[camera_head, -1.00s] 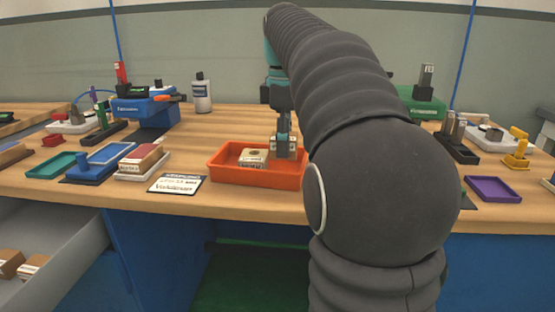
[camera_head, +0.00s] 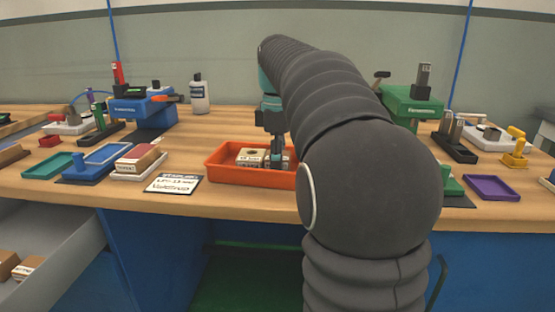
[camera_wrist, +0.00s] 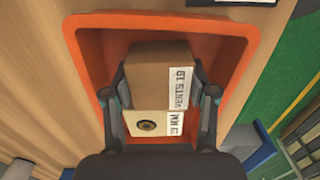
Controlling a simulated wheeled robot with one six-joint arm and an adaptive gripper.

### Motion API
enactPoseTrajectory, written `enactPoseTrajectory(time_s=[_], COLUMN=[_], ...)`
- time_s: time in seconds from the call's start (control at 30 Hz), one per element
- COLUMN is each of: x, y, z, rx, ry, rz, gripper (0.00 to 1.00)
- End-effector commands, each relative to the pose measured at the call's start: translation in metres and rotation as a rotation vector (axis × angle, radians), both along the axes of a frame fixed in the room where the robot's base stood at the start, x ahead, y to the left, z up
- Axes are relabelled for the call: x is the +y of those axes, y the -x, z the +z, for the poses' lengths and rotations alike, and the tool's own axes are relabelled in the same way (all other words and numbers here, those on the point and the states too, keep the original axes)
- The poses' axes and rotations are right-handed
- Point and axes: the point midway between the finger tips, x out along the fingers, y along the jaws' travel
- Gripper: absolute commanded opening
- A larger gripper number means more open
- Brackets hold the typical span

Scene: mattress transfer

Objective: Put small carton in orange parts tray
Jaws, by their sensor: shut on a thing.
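My gripper (camera_wrist: 160,88) is shut on a brown small carton (camera_wrist: 160,72) with a white printed label, one finger on each side. In the head view my gripper (camera_head: 277,153) reaches down inside the right part of the orange parts tray (camera_head: 223,173). The tray's rim (camera_wrist: 88,60) surrounds the carton in the wrist view. A paler box with a round dark mark (camera_wrist: 147,124) sits in the tray close beside the held carton, to its left in the head view (camera_head: 249,156). I cannot tell whether the held carton touches the tray floor.
A printed card (camera_head: 173,183) lies left of the orange tray. A red and white box on a white tray (camera_head: 138,160) and a blue tray (camera_head: 108,156) are further left. A purple tray (camera_head: 492,188) lies at the right. The table's front edge is close to the orange tray.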

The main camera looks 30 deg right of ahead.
Motion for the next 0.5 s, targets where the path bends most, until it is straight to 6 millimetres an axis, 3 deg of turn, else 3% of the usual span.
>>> enactPoseTrajectory(time_s=[0.03,0.1,0.13,0.5], x=[0.0001,0.0001,0.0001,0.0001], y=[0.0001,0.0001,0.0001,-0.0001], z=[-0.0008,-0.0005,-0.0005,0.0031], rx=[0.0,0.0,0.0,0.0], ry=[0.0,0.0,0.0,0.0], rz=[0.0,0.0,0.0,0.0], gripper=[0.63,0.8,0.83,0.83])
